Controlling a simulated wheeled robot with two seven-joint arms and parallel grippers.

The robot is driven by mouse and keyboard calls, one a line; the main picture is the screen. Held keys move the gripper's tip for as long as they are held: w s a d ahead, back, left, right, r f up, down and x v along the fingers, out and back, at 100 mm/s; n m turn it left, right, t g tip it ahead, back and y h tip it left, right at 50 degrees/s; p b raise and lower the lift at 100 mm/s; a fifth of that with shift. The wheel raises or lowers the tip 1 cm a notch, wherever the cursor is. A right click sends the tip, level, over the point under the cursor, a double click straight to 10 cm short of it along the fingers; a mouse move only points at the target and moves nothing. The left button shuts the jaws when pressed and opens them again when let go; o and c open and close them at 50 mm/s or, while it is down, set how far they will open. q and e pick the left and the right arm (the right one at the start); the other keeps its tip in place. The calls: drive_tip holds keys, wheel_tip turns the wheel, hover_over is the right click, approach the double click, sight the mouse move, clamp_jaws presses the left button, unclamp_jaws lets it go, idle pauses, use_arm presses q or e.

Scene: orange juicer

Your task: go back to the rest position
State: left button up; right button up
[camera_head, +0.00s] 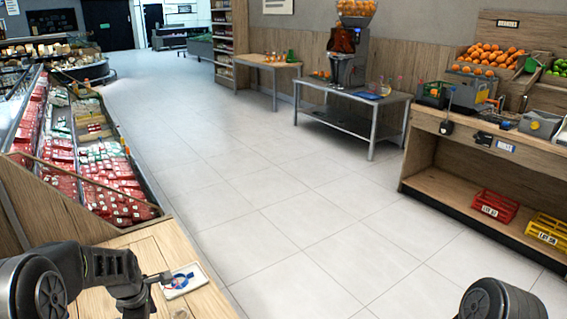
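My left arm comes in at the lower left, bent over a wooden counter (205,302). Its gripper (160,278) is small and dark, beside a white card-like thing (184,281) with a blue and red mark. I cannot tell whether they touch, or whether the fingers are open or shut. Of my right arm only a round dark joint shows at the bottom right edge; its gripper is out of view. The orange juicer (347,58) stands far off on a metal table (340,92), with oranges in its top.
Red packs fill a slanted display case (95,150) at the left. A wooden counter (490,145) at the right holds crates of oranges, a scale-like device, and red (494,206) and yellow (546,229) crates on its lower shelf. The tiled floor between is clear.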

use_arm(q)
drive_tip(key=d+f+m, duration=0.5)
drive_tip(key=m, duration=0.1)
drive_tip(key=shift+d+t, duration=0.2)
drive_tip(key=shift+t, duration=0.2)
drive_tip(key=s+d+f+m+h, duration=0.1)
drive_tip(key=s+d+f+m, duration=0.4)
drive_tip(key=d+f+m, duration=0.3)
drive_tip(key=s+d+f+m+g+h, duration=0.1)
drive_tip(key=s+d+f+m, duration=0.1)
drive_tip(key=s+d+f, duration=0.2)
drive_tip(key=s+d+f+m+g+h, duration=0.1)
drive_tip(key=s+d+f+m+h, duration=0.1)
drive_tip(key=s+d, duration=0.9)
drive_tip(key=s+f+m, duration=0.1)
drive_tip(key=s+f, duration=0.1)
drive_tip(key=s, duration=0.3)
drive_tip(key=shift+s+f+g+h, duration=0.3)
drive_tip(key=shift+f+g, duration=0.1)
drive_tip(key=shift+a, duration=0.1)
